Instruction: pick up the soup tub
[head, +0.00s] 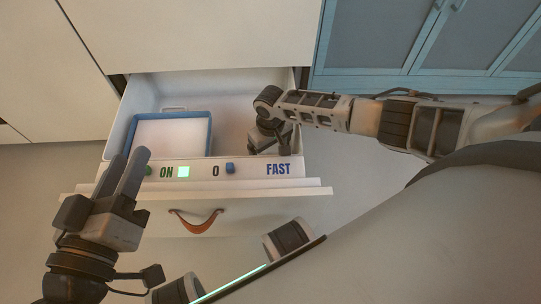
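I cannot make out a soup tub for certain. A blue-rimmed square container (209,137) with a pale, flat inside sits in the left part of the open drawer (230,96). My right gripper (270,146) reaches down into the drawer's right part, to the right of that container and apart from it. Its fingers are small and dark, and I cannot tell whether they hold anything; what lies under them is hidden. My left gripper (131,154) is in front of the drawer's left front corner, fingers pointing up in the picture, slightly apart with nothing seen between them.
The drawer front has a brown leather pull (196,226). A blue cabinet (425,45) stands at the back right. Open floor lies right of the drawer.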

